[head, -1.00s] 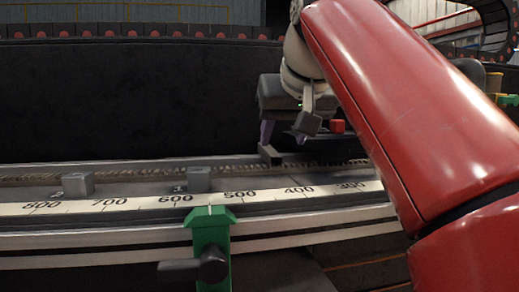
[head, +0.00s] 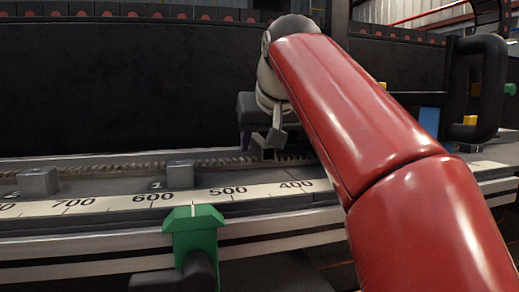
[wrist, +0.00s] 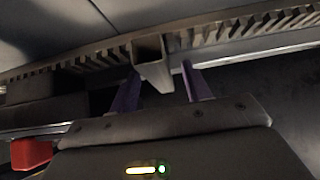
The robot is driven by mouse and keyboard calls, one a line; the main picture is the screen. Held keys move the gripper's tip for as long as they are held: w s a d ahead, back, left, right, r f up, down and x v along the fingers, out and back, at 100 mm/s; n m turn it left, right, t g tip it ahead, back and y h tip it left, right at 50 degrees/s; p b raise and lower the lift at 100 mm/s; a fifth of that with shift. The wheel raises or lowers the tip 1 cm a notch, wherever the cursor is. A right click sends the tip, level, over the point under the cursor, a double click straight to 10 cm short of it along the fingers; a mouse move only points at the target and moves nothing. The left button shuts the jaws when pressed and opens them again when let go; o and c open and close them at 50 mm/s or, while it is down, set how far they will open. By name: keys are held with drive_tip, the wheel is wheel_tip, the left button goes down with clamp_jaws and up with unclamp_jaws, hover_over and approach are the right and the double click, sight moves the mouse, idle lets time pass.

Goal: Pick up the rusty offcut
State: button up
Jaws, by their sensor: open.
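The offcut (wrist: 152,62) is a short, hollow, square-section piece, dull grey-brown in this light. In the wrist view it lies by the toothed rack, its open end facing up in the picture. My gripper (wrist: 161,70) is open, with its purple fingers on either side of the offcut's near end. The tips reach only its near part, and I cannot tell whether they touch it. In the head view my gripper (head: 257,140) is low over the rail, and the arm and gripper largely hide the offcut.
A toothed rack (wrist: 235,30) runs along the rail behind the number scale (head: 185,197). Grey blocks (head: 38,181) and (head: 180,173) sit on the rail to the left. A green clamp (head: 194,232) stands in front. A red block (wrist: 30,153) is at the wrist view's left.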

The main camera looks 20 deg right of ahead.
clamp_jaws()
idle(0.3)
drive_tip(key=shift+r, duration=0.1)
